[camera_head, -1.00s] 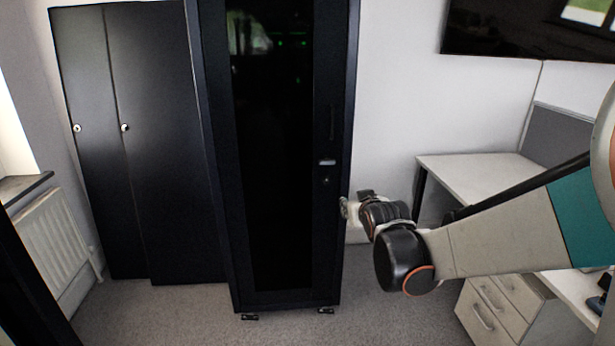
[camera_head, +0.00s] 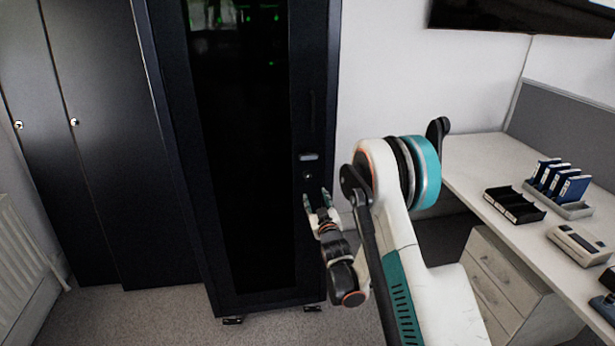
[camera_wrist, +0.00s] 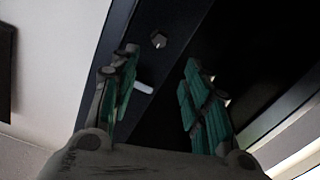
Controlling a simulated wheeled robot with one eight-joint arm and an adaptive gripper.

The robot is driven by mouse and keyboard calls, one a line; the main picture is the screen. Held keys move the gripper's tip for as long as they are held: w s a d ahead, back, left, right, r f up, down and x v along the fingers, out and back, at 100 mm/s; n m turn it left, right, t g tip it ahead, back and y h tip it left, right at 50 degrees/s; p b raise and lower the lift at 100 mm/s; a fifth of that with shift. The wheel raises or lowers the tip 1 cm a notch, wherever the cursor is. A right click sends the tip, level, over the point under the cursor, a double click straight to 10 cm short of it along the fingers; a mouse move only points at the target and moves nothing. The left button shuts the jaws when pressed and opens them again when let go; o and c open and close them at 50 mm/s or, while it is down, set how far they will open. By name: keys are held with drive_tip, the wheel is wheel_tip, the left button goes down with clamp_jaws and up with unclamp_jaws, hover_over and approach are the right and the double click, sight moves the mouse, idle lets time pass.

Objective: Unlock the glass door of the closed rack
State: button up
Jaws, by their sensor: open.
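The closed rack stands in the middle of the head view, with a dark glass door (camera_head: 235,150) in a black frame. A light handle or latch plate (camera_head: 309,157) sits on the right side of the door frame. A small round lock (camera_head: 307,176) lies just below it; a round metal knob-like piece on the frame also shows in the wrist view (camera_wrist: 158,40). My gripper (camera_head: 317,198) is open and empty, just below the lock and close to the door frame. In the wrist view its green-padded fingers (camera_wrist: 158,95) are spread, with a pale piece of the frame showing between them.
Black cabinets (camera_head: 110,150) stand left of the rack. A white desk (camera_head: 480,165) on the right holds blue binders (camera_head: 562,180), a black tray (camera_head: 515,204) and a grey device (camera_head: 580,243). Drawers (camera_head: 500,280) stand under it. The carpet before the rack is clear.

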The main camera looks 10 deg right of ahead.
sight(308, 178)
drive_tip(key=w+b, duration=0.3)
drive_tip(key=w, duration=0.9)
drive_tip(key=shift+w+f+b, duration=0.15)
drive_tip(key=shift+b, duration=0.15)
drive_tip(key=shift+w, duration=0.8)
clamp_jaws()
